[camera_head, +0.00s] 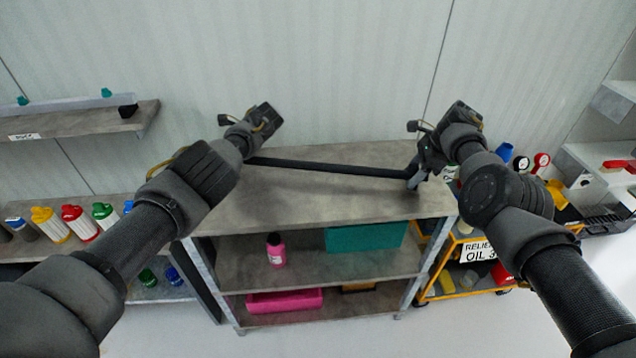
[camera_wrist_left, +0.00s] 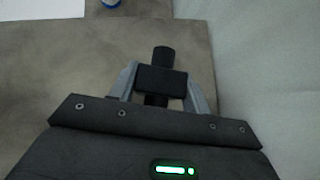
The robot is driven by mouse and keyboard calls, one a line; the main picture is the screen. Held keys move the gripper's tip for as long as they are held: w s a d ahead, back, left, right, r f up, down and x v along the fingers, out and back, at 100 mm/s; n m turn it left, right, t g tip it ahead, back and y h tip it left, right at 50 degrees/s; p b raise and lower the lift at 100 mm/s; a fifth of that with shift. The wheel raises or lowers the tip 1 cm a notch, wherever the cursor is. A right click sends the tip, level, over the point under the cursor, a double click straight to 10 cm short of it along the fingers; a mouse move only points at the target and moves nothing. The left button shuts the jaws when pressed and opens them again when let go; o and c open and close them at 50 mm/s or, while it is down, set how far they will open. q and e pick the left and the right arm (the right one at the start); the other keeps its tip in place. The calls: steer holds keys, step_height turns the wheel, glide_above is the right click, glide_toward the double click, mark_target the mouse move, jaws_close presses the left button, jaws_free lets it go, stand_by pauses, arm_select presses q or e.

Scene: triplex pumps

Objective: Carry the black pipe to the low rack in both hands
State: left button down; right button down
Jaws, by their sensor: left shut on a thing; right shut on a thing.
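The black pipe (camera_head: 330,168) runs left to right over the grey top of the low rack (camera_head: 310,205). I cannot tell whether it touches the top or hangs just above it. My right gripper (camera_head: 416,178) is shut on the pipe's right end. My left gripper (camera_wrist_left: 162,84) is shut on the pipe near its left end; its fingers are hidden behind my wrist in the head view. In the left wrist view, the dark pipe end (camera_wrist_left: 162,54) sticks out past the jaws, over a grey-brown surface.
Below the top, the rack holds a pink bottle (camera_head: 276,250), a teal box (camera_head: 365,237) and a pink bin (camera_head: 285,300). Shelves with several bottles (camera_head: 78,222) stand left. A yellow cart (camera_head: 465,275) stands close on the right. A pale wall (camera_head: 330,70) rises behind.

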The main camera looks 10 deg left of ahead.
mark_target(255, 158)
arm_select(q)
steer(key=shift+a+f+b, duration=0.1)
steer(key=shift+f+b, duration=0.45)
steer(key=shift+f, duration=0.2)
arm_select(e)
steer(key=shift+d+f, duration=0.1)
steer(key=shift+f, duration=0.6)
arm_select(q)
steer(key=c, duration=0.7)
jaws_free()
steer(key=shift+r, duration=0.25)
arm_select(e)
steer(key=c, duration=0.7)
jaws_free()
steer(key=shift+r, duration=0.25)
steer(key=shift+s, duration=0.1)
arm_select(q)
steer(key=v, duration=1.2)
arm_select(e)
steer(key=v, duration=1.2)
